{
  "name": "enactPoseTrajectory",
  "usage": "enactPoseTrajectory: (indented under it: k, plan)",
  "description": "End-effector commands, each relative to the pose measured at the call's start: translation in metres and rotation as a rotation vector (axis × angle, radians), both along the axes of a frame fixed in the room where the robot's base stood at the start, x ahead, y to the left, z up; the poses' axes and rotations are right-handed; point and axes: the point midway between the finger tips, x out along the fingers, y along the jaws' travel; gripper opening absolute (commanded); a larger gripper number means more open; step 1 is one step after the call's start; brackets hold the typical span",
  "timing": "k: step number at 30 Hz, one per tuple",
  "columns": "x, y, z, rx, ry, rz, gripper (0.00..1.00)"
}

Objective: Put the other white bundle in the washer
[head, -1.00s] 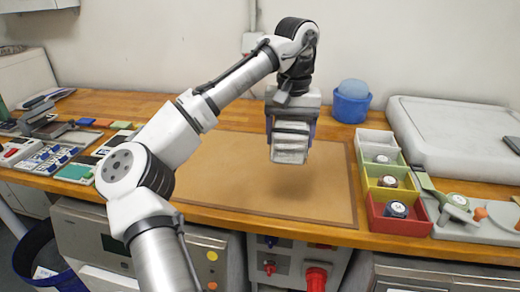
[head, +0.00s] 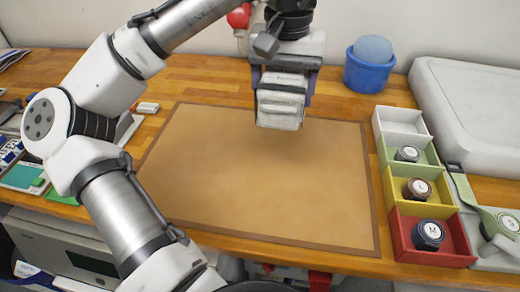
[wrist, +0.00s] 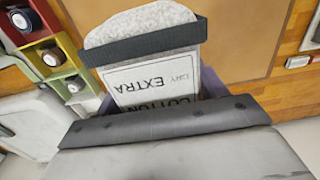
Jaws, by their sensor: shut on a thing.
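My gripper (head: 283,92) is shut on a white bundle (head: 280,112) and holds it above the brown mat (head: 250,180), toward its back edge. In the wrist view the white bundle (wrist: 140,25) is pale and fuzzy, with a dark strap across it. A white label on it reads "EXTRA" and "COTTON" upside down. Purple fingers show at its sides. A grey machine front (head: 65,250) with a dark panel shows under the counter at lower left; I cannot tell whether it is the washer. No other white bundle is clearly in view.
Right of the mat stand white, green, yellow and red bins (head: 447,247), several holding round dark tokens. A blue tub (head: 368,75) with a pale blue ball is behind. A large pale lidded case (head: 470,110) fills the back right. The mat is clear.

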Motion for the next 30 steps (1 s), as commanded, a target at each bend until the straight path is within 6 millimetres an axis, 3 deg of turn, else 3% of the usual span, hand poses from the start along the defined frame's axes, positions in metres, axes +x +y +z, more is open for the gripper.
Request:
enactPoseTrajectory:
  k: [16,30]
  plan:
    - [-0.002,0.000,-0.132,-0.002,0.004,-0.002,0.40]
    - [-0.001,-0.001,-0.189,-0.004,0.001,-0.003,0.40]
